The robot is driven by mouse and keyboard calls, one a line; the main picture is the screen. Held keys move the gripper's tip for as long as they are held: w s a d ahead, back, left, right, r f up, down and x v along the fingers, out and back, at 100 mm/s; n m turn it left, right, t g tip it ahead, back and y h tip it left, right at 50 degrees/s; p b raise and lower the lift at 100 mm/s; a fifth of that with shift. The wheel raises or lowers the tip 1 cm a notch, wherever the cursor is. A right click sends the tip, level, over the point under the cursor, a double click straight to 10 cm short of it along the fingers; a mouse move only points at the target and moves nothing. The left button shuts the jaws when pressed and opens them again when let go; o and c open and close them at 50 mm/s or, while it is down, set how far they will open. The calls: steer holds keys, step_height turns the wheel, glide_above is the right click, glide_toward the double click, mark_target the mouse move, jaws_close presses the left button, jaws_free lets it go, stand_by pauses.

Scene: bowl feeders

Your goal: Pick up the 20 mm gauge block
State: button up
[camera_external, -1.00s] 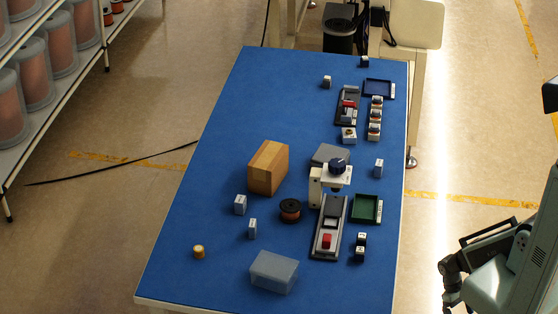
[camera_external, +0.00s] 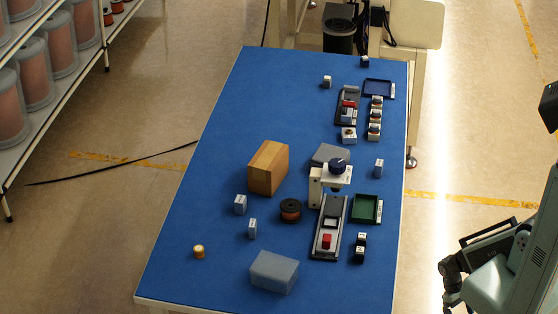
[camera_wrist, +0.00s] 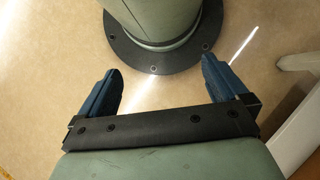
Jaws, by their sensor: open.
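Several small grey-blue labelled blocks stand on the blue table in the external view. One block (camera_external: 240,204) is left of the spool, a smaller block (camera_external: 252,229) is just in front of it, and another block (camera_external: 379,168) is near the right edge. Their labels are too small to read, so I cannot tell which is the 20 mm gauge block. In the wrist view my gripper (camera_wrist: 160,67) is open, its two blue fingers wide apart with nothing between them. Bare floor and my round base lie below it, away from the table.
The left front is mostly clear.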

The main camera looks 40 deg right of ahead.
steer(key=c, duration=0.9)
steer(key=shift+w, duration=0.1)
